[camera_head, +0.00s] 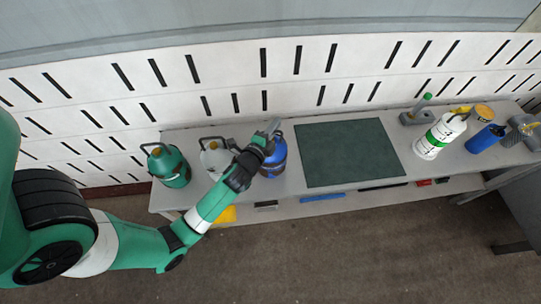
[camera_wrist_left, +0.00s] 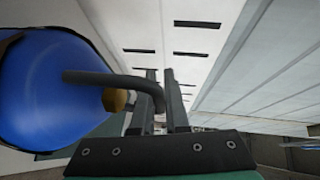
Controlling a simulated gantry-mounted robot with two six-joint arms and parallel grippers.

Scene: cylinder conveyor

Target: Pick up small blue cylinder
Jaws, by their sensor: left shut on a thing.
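A rounded blue cylinder (camera_head: 274,162) is at the white bench, right of a grey-white cylinder and left of a dark green mat. My left gripper (camera_head: 270,128) is over its top and partly hides it. In the left wrist view the blue cylinder (camera_wrist_left: 45,90) fills the left side, with a dark bent handle and a brass valve (camera_wrist_left: 115,99). There my left gripper (camera_wrist_left: 161,85) is shut on the handle, which runs in between the fingers. I cannot tell whether the cylinder's base touches the bench. My right gripper is out of view.
A green cylinder (camera_head: 168,166) and a grey-white cylinder (camera_head: 211,160) stand left of the blue one. The green mat (camera_head: 349,153) is bare. Right of it are a white-and-green cylinder (camera_head: 440,136) and a slim blue cylinder (camera_head: 485,138). A slotted white wall (camera_head: 290,85) runs behind.

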